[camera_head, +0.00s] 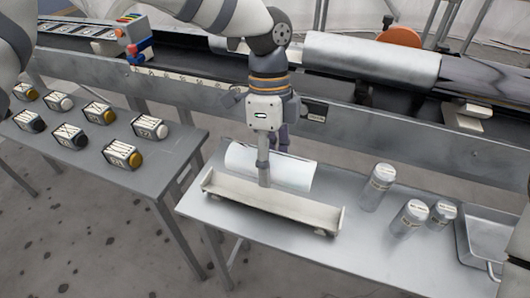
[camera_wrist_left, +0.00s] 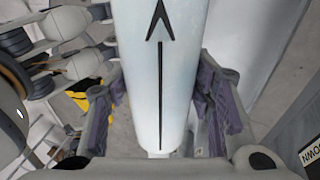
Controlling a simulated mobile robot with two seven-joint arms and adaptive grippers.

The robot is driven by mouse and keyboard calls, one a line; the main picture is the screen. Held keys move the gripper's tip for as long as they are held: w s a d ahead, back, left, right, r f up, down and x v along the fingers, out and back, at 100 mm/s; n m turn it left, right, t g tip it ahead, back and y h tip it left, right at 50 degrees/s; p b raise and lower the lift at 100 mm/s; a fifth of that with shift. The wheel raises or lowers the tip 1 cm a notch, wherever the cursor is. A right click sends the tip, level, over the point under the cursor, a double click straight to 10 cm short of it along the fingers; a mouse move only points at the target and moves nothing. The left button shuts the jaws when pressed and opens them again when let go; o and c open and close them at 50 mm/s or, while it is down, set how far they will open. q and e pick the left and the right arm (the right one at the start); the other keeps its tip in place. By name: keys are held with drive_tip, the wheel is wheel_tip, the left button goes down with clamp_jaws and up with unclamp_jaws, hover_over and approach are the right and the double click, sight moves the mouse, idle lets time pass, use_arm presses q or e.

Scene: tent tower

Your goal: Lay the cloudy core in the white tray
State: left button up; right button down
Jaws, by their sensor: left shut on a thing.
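The cloudy core (camera_head: 298,172) is a whitish cylinder lying level, just behind the white tray in the head view. In the left wrist view the core (camera_wrist_left: 160,75) has a black arrow along it and runs between two purple-padded fingers. My left gripper (camera_head: 264,172) points down and is shut on the core near its middle, hiding part of it. The white tray (camera_head: 275,212) is a long, shallow trough with raised ends on the grey table. I cannot tell whether the core touches the tray or table. My right gripper is out of view.
Several labelled clear jars (camera_head: 377,187) and a metal pan (camera_head: 487,238) stand right of the tray. A side table (camera_head: 160,165) at left holds several small caged items. A machine with a large metal cylinder (camera_head: 372,62) runs behind. The table front is clear.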

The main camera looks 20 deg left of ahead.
sight(270, 206)
use_arm(q)
drive_tip(key=shift+r, duration=0.1)
